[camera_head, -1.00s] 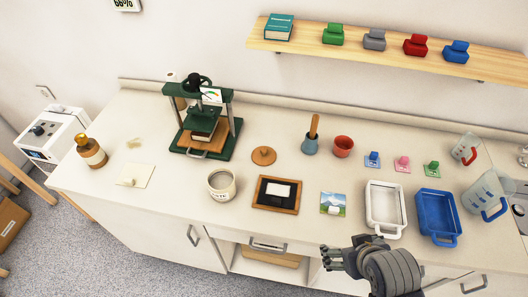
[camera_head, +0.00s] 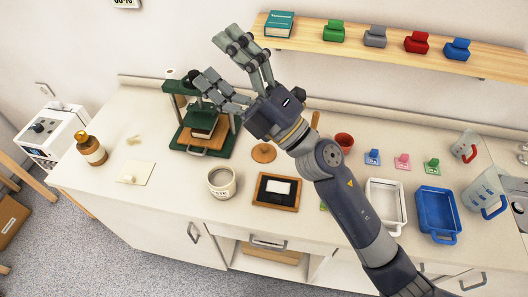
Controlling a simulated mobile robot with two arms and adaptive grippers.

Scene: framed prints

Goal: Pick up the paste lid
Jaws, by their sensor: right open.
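The paste lid (camera_head: 263,153), a round brown disc with a small knob, lies flat on the counter between the press and the wooden frame. The white paste jar (camera_head: 221,184) stands to its lower left, with its top uncovered. My right gripper (camera_head: 218,62) is open and empty. In the picture its fingers point to the upper left, across the top of the green press. My left gripper is not in view.
The green press (camera_head: 225,143) stands behind the jar. A wooden frame (camera_head: 276,206) lies in front of the lid. A red cup (camera_head: 345,140), small coloured stamps and white (camera_head: 374,222) and blue trays (camera_head: 436,238) are at the right. A shelf (camera_head: 490,69) runs above.

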